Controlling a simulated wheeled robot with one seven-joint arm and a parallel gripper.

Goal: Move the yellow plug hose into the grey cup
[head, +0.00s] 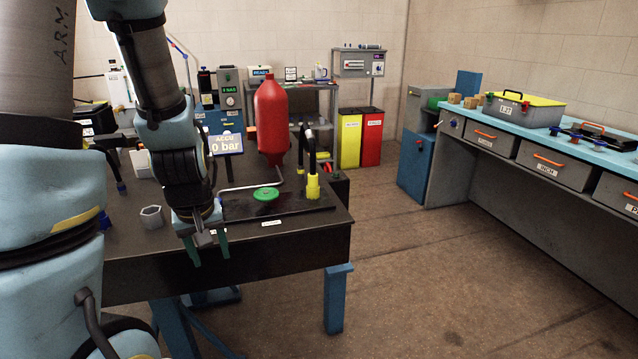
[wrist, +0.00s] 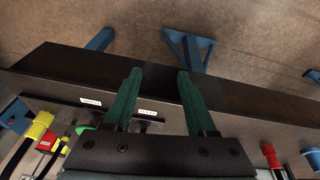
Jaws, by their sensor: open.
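The yellow plug (head: 313,188) stands upright on the dark plate at the right end of the black table, with its black hose rising and bending above it. It also shows at the left of the wrist view (wrist: 40,124). The grey cup (head: 152,217), a hexagonal open-topped piece, sits on the table left of my gripper in the head view; I cannot make it out in the wrist view. My gripper (head: 207,252) points down by the table's front edge, left of the yellow plug. Its green fingers (wrist: 158,75) are apart with nothing between them.
A green round knob (head: 266,194) and a bent metal pipe lie between my gripper and the yellow plug. A tall red cylinder (head: 271,120) stands behind. A red plug (wrist: 270,156) shows at the right of the wrist view. The floor right of the table (head: 340,222) is clear.

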